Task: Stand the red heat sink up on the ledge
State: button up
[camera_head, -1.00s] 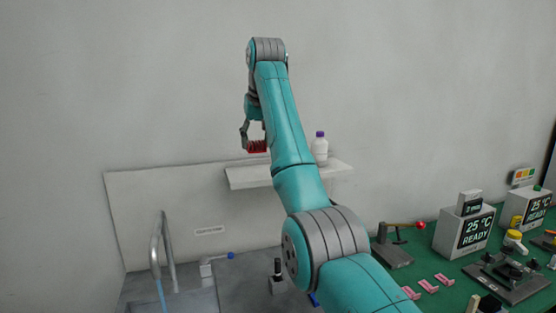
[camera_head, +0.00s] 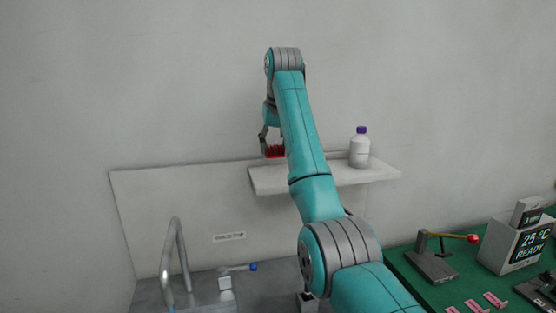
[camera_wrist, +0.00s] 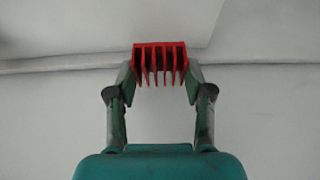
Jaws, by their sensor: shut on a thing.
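The red heat sink (camera_head: 274,152) is a small finned block. It also shows in the wrist view (camera_wrist: 160,58), with its fins pointing toward the camera, between the two fingertips. My gripper (camera_head: 268,143) is shut on it, one finger on each side in the wrist view (camera_wrist: 160,75). The white ledge (camera_head: 350,177) is a shelf on the wall. In the head view the heat sink appears near the ledge's left part; I cannot tell whether it touches the ledge. My arm hides part of the ledge.
A white bottle with a purple cap (camera_head: 360,148) stands on the ledge to the right of my arm.

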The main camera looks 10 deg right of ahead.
aim_at(275, 157)
jog(key=shift+f, duration=2.15)
jog(key=o, duration=1.1)
jog(key=shift+f, duration=0.1)
jog(key=shift+o, duration=0.2)
